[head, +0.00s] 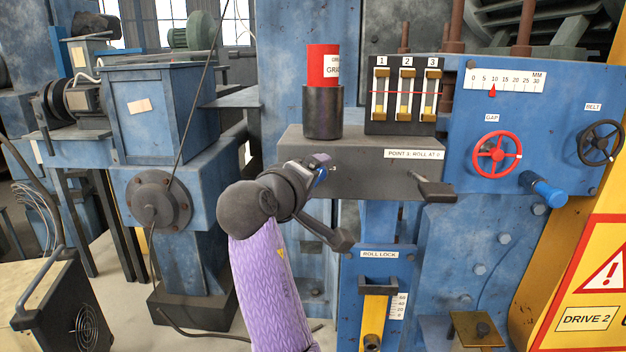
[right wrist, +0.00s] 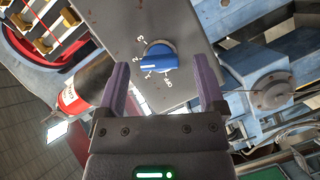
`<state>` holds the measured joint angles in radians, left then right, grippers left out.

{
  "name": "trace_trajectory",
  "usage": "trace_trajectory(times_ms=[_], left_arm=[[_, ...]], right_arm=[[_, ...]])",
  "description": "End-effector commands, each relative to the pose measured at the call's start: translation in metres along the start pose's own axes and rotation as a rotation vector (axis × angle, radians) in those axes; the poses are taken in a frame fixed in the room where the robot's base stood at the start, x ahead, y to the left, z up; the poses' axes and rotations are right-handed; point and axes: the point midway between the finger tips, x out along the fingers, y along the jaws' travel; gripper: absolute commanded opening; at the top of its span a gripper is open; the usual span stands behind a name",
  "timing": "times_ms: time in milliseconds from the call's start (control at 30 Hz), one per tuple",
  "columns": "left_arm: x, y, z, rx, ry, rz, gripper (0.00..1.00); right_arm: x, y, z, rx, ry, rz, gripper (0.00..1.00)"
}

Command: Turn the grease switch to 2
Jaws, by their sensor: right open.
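The grease switch is a round blue knob (right wrist: 158,57) on a grey plate (right wrist: 195,30) in the right wrist view. A white mark on its raised bar points to the left of that picture. My right gripper (right wrist: 160,76) is open. Its two purple fingers stand on either side of the knob, apart from it, with nothing between them on the near side. In the head view my right gripper (head: 317,168) is at the left part of the grey box (head: 360,165), largely hiding the switch there.
A red grease can (head: 323,65) in a dark holder stands on the box, beside three numbered brass sliders (head: 405,95). Right are a red GAP wheel (head: 496,154), a black BELT wheel (head: 600,143) and a blue handle (head: 542,187). A ROLL LOCK panel (head: 380,256) sits below.

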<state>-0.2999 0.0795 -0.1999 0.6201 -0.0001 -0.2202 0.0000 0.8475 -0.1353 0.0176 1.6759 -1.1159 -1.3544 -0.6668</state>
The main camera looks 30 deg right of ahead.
Motion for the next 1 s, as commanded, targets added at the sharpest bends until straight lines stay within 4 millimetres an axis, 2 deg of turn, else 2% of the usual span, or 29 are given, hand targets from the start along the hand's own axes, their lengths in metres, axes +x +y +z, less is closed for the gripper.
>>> trace_trajectory(times_ms=[300,400,533,1000], left_arm=[[0.023,0.001,0.003,0.0,-0.001,0.0,0.59],[0.025,0.001,0.003,0.0,-0.001,0.0,0.59],[0.025,0.001,0.003,0.0,-0.001,0.0,0.59],[0.025,0.0,0.002,0.0,0.0,0.0,0.59]], right_arm=[[-0.074,-0.004,0.001,0.004,0.004,-0.003,0.88],[-0.088,-0.002,0.001,0.002,0.002,-0.002,0.88],[-0.094,-0.001,0.0,0.002,0.0,-0.001,0.88],[-0.094,-0.001,0.0,0.001,0.0,-0.001,0.88]])
